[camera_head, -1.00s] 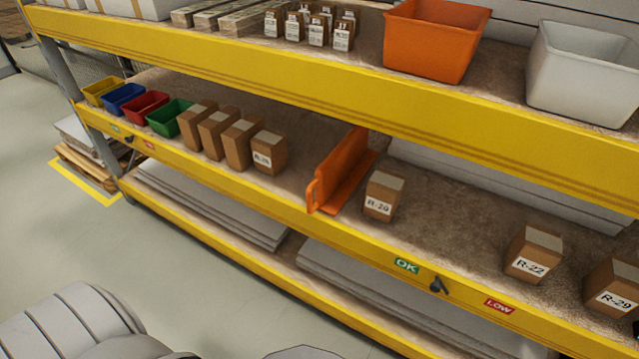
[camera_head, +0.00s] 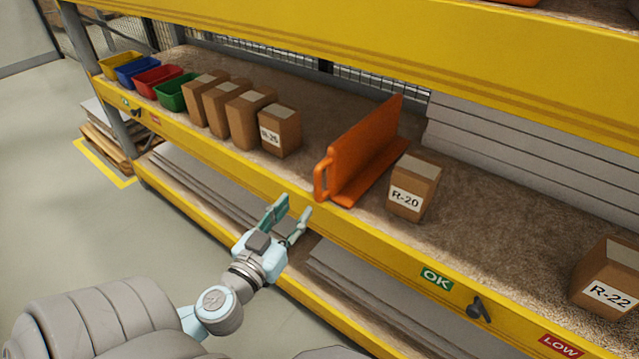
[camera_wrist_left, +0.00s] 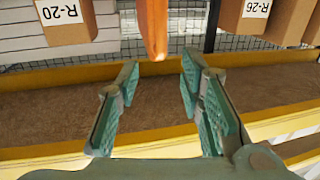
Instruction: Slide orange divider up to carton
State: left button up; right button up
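The orange divider (camera_head: 362,150) stands upright across the middle shelf, its handle (camera_head: 322,176) at the front edge. The R-20 carton (camera_head: 414,188) is just right of it, a small gap between them. The R-26 carton (camera_head: 279,130) is to its left across a wider bare gap. My left gripper (camera_head: 292,206) is open and empty, in front of the shelf edge and below left of the handle. In the left wrist view the divider (camera_wrist_left: 153,25) shows ahead between the open fingers (camera_wrist_left: 160,62), not touched. My right gripper is not in view.
Several brown cartons (camera_head: 244,118) and coloured bins (camera_head: 158,82) stand at the left. The R-22 carton (camera_head: 610,280) is at the far right. The yellow front rail (camera_head: 395,248) carries OK and LOW tags. The upper shelf beam (camera_head: 400,60) hangs above.

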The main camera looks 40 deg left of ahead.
aim_at(316, 179)
pick_arm(q)
jog(key=p+x, duration=0.2)
jog(key=x, duration=1)
jog(key=shift+a+r, duration=0.1)
jog(key=shift+c, duration=0.2)
grip_shut()
